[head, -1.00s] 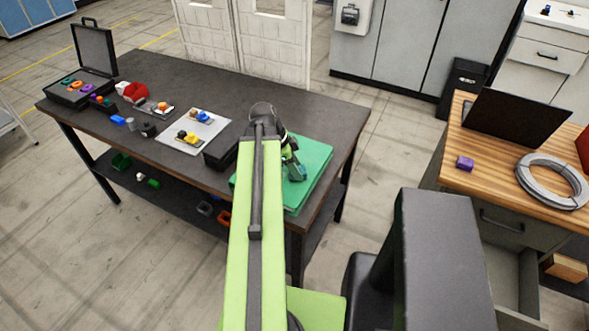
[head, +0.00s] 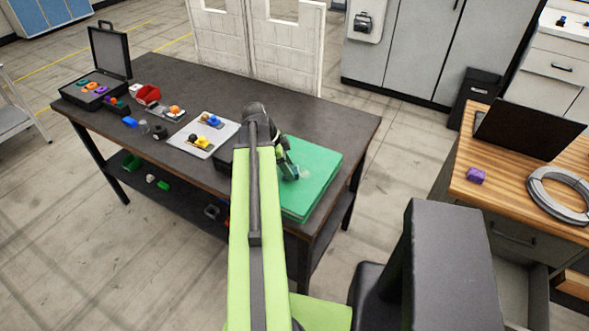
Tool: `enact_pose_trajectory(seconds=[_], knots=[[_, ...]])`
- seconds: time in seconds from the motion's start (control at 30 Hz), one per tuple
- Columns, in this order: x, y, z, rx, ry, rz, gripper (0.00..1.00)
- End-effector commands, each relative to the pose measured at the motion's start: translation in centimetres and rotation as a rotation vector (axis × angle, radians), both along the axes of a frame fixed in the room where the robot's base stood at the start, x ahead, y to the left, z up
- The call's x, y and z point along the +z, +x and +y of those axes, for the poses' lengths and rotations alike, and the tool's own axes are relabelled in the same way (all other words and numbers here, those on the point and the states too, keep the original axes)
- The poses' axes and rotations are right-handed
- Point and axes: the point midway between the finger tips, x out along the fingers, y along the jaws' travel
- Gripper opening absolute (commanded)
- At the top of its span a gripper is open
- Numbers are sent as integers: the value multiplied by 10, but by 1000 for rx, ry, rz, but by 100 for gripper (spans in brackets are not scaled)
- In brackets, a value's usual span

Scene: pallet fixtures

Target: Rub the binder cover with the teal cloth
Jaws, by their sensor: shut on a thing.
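The green binder (head: 318,168) lies flat near the right end of the dark workbench, its cover facing up. My gripper (head: 290,169) is over the left part of the cover, pointing down, and is shut on the teal cloth (head: 295,174). Only a small bit of the cloth shows at the fingertips, and it looks to be at the cover. Whether it presses on the cover cannot be told. A faint pale spot shows on the cover just right of the cloth. My arm hides the binder's left edge.
The dark workbench (head: 300,115) holds a black box left of the binder, a white tray (head: 188,150) with small parts, a red bin (head: 148,94) and an open case (head: 110,50). The bench behind the binder is clear. A wooden-topped desk (head: 468,194) stands at right.

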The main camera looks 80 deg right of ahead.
Motion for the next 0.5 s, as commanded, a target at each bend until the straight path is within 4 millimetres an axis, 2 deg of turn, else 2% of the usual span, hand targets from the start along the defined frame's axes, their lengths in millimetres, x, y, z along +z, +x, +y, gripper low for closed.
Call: enact_pose_trajectory(seconds=[0.13, 0.37, 0.5], knots=[[-1, 15, -5, 2, 0, -2, 12], [-1, 19, -5, 1, 0, -3, 12], [0, 29, -8, 1, 1, -3, 12]])
